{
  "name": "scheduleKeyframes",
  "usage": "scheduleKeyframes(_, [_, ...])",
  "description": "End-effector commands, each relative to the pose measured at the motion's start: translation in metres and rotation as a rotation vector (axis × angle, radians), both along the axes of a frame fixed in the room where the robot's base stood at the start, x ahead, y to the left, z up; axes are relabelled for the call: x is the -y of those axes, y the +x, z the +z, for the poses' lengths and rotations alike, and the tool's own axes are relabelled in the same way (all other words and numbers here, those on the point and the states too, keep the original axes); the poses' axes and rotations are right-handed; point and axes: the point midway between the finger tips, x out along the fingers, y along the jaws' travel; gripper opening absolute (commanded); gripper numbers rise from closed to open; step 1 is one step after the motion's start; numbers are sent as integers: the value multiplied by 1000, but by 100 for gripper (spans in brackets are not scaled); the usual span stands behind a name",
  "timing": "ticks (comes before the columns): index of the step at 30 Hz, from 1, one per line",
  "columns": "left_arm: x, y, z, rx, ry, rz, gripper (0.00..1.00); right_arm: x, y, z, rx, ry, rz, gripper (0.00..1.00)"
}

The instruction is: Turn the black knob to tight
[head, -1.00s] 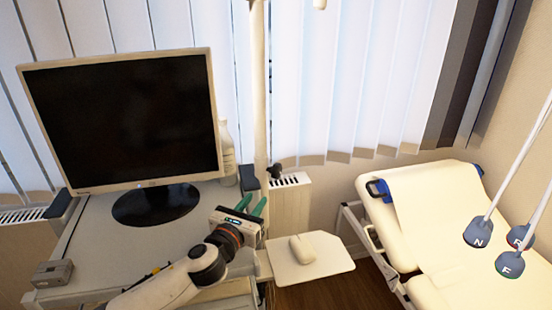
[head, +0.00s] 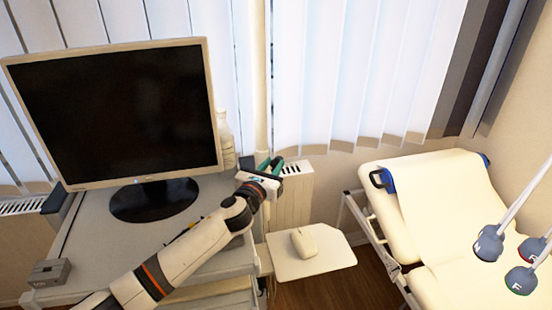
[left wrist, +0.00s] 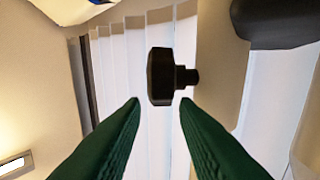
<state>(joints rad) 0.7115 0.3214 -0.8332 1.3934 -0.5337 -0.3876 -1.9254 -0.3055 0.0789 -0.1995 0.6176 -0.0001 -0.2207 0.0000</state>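The black knob (left wrist: 161,77) shows in the left wrist view, with a short dark stem joining it to a cream pole (left wrist: 221,75) on its right. The pole also stands upright in the head view (head: 260,85), behind the table. My left gripper (head: 272,163) has green fingers and is at the pole. In the left wrist view its fingertips (left wrist: 160,101) are apart, one to each side of the knob's lower part, with nothing seen gripped between them. I cannot tell whether they touch the knob. In the head view the knob is hidden around the gripper. My right gripper is not in view.
A monitor (head: 115,115) stands on the grey table (head: 95,240) left of the gripper. A white bottle (head: 225,140) is behind it. A side tray (head: 325,262) with a mouse (head: 304,243) is at the lower right. A cream couch (head: 440,205) stands further right.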

Motion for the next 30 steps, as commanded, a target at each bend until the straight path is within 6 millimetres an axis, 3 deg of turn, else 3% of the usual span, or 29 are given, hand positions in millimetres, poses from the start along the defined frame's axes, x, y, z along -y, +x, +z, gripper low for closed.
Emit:
scheduleKeyframes(7, [7,23,1,0,-1,2,27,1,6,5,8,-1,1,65])
scheduleKeyframes(18, [9,26,0,0,-1,0,27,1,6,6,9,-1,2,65])
scheduleKeyframes(23, [9,26,0,0,-1,1,1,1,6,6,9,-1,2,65])
scheduleKeyframes(30, [8,27,1,-7,5,0,0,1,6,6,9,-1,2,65])
